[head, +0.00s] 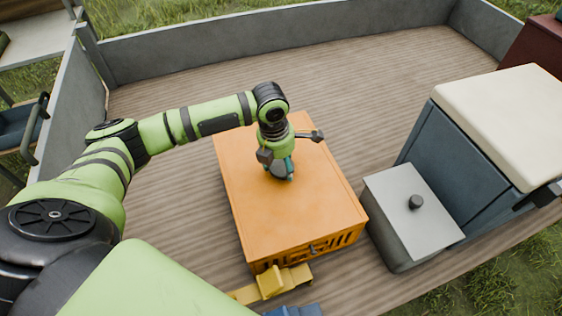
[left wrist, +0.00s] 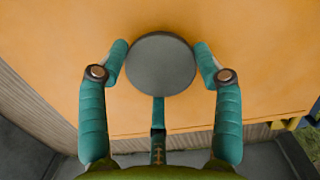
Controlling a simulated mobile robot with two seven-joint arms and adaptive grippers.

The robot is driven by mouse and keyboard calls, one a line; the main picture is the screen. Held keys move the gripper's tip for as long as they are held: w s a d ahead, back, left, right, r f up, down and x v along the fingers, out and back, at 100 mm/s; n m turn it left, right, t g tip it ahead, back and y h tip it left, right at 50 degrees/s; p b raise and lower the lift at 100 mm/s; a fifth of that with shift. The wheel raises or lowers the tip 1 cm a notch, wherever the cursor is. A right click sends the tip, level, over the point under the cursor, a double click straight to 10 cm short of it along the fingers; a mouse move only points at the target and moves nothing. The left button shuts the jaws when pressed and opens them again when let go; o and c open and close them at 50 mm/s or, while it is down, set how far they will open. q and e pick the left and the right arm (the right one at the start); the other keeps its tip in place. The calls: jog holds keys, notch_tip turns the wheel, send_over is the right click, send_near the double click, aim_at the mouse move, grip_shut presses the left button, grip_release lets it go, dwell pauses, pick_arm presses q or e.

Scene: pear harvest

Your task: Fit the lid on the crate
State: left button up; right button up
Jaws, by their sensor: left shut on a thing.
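The flat orange lid (head: 300,215) lies over the orange crate (head: 335,245) in the middle of the truck bed. The crate's slotted side shows below the lid's near right edge. From here the lid looks roughly lined up with the crate; I cannot tell whether it is fully seated. A round grey knob (left wrist: 160,70) stands on the lid. My left gripper (head: 281,172) points down at the lid, and its teal fingers (left wrist: 160,50) are shut on the knob from both sides. In the head view the gripper mostly hides the knob. My right gripper is not in view.
A grey box with a black-knobbed top (head: 390,195) stands close to the crate's right side, beside a dark blue seat with a cream cushion (head: 500,110). A yellow object (head: 272,282) lies at the crate's near edge. Low grey walls (head: 270,45) border the bed; its far part is clear.

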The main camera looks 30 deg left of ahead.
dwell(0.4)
pick_arm(q)
jog(key=shift+p, duration=0.4)
dwell(0.6)
jog(key=shift+p, duration=0.35)
jog(key=shift+f+b, duration=0.3)
jog(key=shift+f, duration=0.25)
jog(key=o, duration=1.2)
jog(key=shift+c, duration=0.2)
